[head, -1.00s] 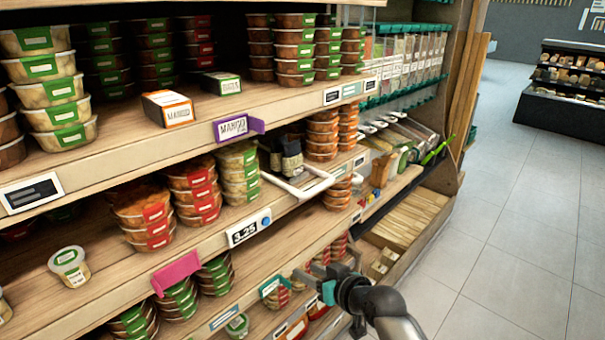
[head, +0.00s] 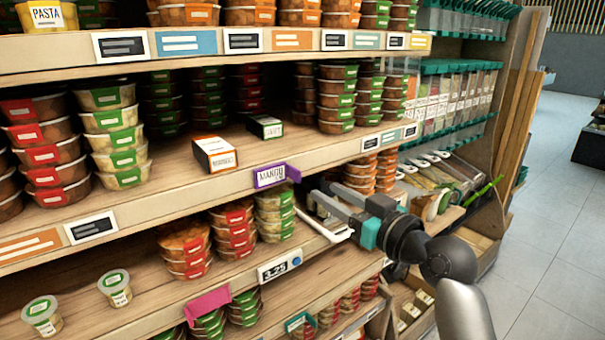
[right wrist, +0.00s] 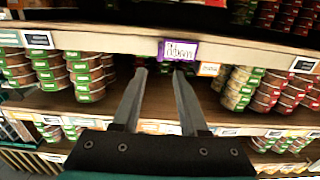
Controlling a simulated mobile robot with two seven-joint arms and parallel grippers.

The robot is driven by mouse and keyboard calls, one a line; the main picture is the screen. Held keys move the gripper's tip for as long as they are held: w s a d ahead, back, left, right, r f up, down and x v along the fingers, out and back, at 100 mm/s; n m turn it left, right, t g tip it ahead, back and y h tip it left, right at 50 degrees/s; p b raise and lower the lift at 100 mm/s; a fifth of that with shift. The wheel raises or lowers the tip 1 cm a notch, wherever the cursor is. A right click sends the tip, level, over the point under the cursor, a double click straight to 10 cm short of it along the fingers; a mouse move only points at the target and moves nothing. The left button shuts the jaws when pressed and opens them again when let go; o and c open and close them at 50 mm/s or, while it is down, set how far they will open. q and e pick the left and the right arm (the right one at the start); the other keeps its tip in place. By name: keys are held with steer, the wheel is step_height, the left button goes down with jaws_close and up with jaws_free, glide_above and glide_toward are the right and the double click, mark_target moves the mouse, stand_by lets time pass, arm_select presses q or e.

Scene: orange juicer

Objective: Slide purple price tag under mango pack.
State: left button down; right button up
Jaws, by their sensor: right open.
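The purple price tag (head: 270,176), lettered "MANGO", sits at the front edge of a shelf, with a purple part bent back at its right end. It also shows in the right wrist view (right wrist: 180,50), just beyond the fingertips. A small box with an orange edge (head: 214,153) lies behind and left of the tag, and one with a green edge (head: 265,126) lies farther back. Their print is too small to tell which is the mango pack. My right gripper (head: 317,198) is open and empty, right of the tag and slightly below it. My left gripper is not in view.
Stacked tubs (head: 115,135) stand left on the tag's shelf. Bare shelf board surrounds the two small boxes. A white handled item (head: 325,220) sticks out below the gripper. A pink tag (head: 208,303) hangs lower.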

mark_target(300, 177)
steer(key=p+x, duration=0.1)
steer(key=x, duration=0.8)
steer(key=shift+w, duration=0.1)
jaws_close()
stand_by(1.4)
